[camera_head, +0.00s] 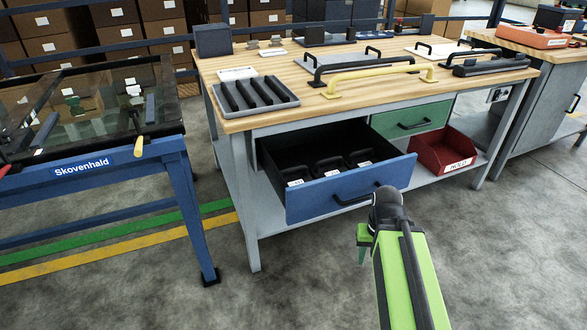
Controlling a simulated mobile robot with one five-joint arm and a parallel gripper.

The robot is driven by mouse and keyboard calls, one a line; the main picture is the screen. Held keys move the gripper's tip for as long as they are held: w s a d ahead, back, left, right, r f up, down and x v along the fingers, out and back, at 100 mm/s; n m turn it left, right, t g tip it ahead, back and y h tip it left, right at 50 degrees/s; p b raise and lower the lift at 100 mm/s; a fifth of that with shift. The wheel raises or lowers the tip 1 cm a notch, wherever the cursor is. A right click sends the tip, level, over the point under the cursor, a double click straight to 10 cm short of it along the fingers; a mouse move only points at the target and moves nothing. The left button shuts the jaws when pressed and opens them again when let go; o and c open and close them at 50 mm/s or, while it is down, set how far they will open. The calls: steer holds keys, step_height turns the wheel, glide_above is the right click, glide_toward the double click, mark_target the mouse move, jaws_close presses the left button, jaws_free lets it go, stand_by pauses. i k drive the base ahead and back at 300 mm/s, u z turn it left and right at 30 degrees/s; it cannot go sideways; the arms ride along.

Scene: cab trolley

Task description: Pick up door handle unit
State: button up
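Black units with white labels, which may be door handle units, lie in the open blue-fronted drawer (350,192) of the workbench: a left one (292,172), a middle one (327,165) and a right one (360,157). Their lower parts are hidden by the drawer front. Several bar handles lie on the bench top, among them a long yellow one (380,76) and a black one (360,67). My green arm reaches up from the bottom right, and its black end (387,205) is in front of the drawer, apart from the labelled units. My gripper's fingertips cannot be made out.
The wooden bench top (330,98) carries a grey tray (240,96) with black bars. A closed green drawer (412,120) and a red bin (448,150) are at the right. A blue-framed table (85,182) stands left, with open floor in front.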

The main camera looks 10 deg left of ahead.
mark_target(301, 178)
steer(key=z, duration=0.2)
steer(key=k, duration=0.55)
steer(key=u, duration=2.45)
steer(key=k, duration=0.3)
steer(key=u, duration=2.75)
steer(key=k, duration=2.6)
steer(key=z, duration=1.05)
steer(key=i, duration=0.75)
steer(key=z, duration=0.05)
